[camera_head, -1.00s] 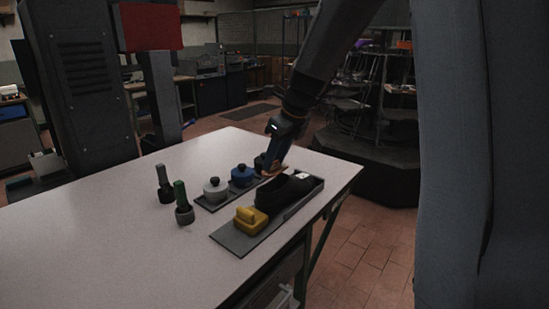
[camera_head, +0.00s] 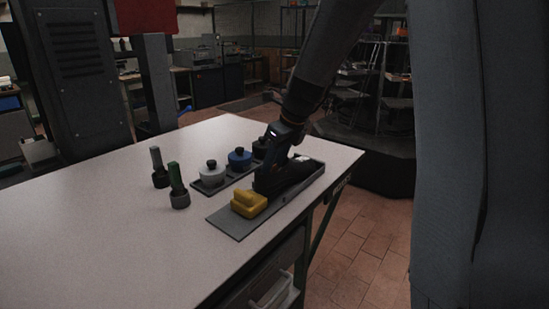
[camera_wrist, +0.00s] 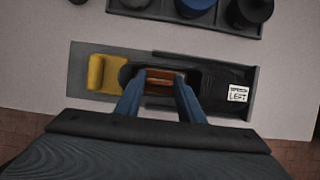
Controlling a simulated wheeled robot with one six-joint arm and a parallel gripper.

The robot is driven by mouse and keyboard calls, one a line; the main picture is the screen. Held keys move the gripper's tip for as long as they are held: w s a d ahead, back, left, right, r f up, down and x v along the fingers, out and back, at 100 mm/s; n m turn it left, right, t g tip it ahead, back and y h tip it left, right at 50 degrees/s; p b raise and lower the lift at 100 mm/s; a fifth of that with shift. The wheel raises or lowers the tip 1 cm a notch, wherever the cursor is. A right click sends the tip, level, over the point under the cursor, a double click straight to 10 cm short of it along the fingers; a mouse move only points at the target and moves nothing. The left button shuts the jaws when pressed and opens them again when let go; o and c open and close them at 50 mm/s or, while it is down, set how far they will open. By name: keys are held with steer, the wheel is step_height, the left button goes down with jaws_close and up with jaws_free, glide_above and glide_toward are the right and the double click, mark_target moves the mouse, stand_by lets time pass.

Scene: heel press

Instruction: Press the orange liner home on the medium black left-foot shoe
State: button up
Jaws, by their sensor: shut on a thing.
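The black shoe (camera_head: 297,171) lies on a grey board (camera_head: 232,224) near the table's right edge. It also shows in the wrist view (camera_wrist: 215,82), with a white label (camera_wrist: 238,94) reading LEFT at its right end. My gripper (camera_wrist: 160,82) is shut on the orange liner (camera_wrist: 160,75), which shows between its blue fingers over the shoe's opening at the yellow-block end. I cannot tell how deep the liner sits. In the head view my gripper (camera_head: 268,183) is down at the shoe and hides the liner.
A yellow block (camera_head: 249,203) stands on the board at the shoe's left end. A dark tray behind holds a white knobbed pot (camera_head: 212,175), a blue one (camera_head: 240,159) and a black one. Two upright-handled tools (camera_head: 178,187) stand left. The table's left side is clear.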

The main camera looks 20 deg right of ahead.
steer(key=shift+f, duration=0.4)
steer(key=o, duration=1.1)
steer(key=shift+r, duration=0.15)
step_height(320, 180, up, 9)
steer(key=p, duration=1)
stand_by(0.7)
